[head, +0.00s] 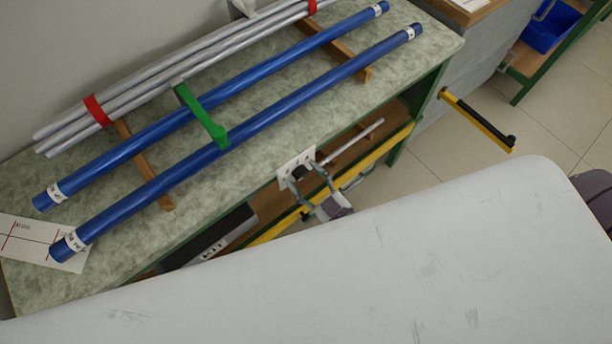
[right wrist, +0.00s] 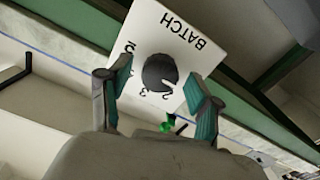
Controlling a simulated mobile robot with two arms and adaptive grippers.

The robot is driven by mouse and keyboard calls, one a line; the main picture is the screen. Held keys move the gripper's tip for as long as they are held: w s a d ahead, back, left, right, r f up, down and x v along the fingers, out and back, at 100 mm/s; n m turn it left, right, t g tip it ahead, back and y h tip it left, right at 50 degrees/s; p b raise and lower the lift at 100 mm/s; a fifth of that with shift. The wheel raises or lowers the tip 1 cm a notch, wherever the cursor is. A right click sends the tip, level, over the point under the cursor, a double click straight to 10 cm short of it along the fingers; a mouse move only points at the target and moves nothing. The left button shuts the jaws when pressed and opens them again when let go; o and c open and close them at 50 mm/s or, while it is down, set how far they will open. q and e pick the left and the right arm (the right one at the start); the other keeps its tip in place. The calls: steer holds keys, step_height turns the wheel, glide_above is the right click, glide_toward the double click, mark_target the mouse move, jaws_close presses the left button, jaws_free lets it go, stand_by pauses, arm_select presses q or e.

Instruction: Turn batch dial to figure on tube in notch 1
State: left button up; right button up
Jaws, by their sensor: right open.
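The batch dial is a dark round knob (right wrist: 160,73) on a white plate (right wrist: 195,38) marked BATCH with figures around it. Its notch is at the lower right in the right wrist view, near the 2. In the head view the plate (head: 291,163) is on the bench's front edge. My right gripper (head: 312,172) is open in front of it; its fingers (right wrist: 155,98) straddle the knob in the wrist view, contact not visible. Two blue tubes (head: 150,143) (head: 300,97) lie on wooden rests, with white end labels (head: 75,241) too small to read. My left gripper is out of view.
A green piece (head: 200,114) lies across the blue tubes. Silver rods (head: 150,85) bound with red bands lie behind them. A card (head: 30,228) with red lines lies at the bench's left end. A yellow-black bar (head: 478,120) sticks out at right. A pale surface (head: 400,270) fills the foreground.

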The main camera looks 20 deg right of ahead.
steer(key=c, duration=1.1)
steer(key=shift+c, duration=0.2)
steer(key=m+p, duration=0.2)
steer(key=m, duration=0.1)
steer(key=shift+r+m, duration=0.1)
steer(key=shift+m, duration=0.2)
steer(key=shift+m+p, duration=0.4)
steer(key=shift+m, duration=0.8)
steer(key=shift+m+p, duration=0.3)
steer(key=shift+m, duration=1.1)
